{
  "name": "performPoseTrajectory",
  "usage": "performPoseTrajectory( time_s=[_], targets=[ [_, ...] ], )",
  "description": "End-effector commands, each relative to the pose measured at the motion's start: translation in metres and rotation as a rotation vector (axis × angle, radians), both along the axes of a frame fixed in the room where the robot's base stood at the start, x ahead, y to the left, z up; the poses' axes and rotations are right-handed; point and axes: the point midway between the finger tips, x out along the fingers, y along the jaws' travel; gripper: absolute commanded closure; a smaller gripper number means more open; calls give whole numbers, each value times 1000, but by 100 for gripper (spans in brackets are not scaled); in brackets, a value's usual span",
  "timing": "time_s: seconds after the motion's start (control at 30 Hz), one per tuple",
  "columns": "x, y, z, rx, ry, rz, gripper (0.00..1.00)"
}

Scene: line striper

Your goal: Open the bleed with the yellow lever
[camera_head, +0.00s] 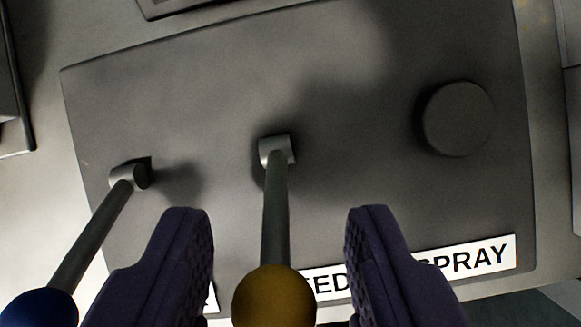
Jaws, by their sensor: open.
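The yellow lever is a grey rod (275,215) with a yellow ball knob (274,298) on its end. It comes from a small metal pivot (276,150) in the middle of a dark grey panel (330,60), and its knob points towards the bottom of the picture. My gripper (280,225) is open, with one dark purple finger on each side of the yellow lever. Neither finger touches the rod. The knob is cut off by the bottom edge. A white label (477,258) shows "EED" and "PRAY"; my right finger and the knob hide parts of it.
A second lever with a blue ball knob (40,308) stands on the left, its knob close to my left finger. A round dark knob (458,118) is on the panel's right. The panel's upper part is clear.

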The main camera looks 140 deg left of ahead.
Motion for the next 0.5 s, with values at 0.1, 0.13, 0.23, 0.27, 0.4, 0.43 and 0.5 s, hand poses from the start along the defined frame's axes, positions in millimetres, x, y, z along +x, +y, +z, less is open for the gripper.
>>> performPoseTrajectory(
  time_s=[0.1, 0.13, 0.23, 0.27, 0.4, 0.43, 0.5],
  targets=[
    [5, 1, -11, 1, -1, 2, 54],
    [6, 1, -13, 1, -1, 2, 54],
    [7, 1, -14, 1, -1, 2, 54],
    [7, 1, -14, 1, -1, 2, 54],
    [7, 1, -14, 1, -1, 2, 54],
    [7, 1, -14, 1, -1, 2, 59],
    [7, 1, -14, 1, -1, 2, 75]
  ],
)
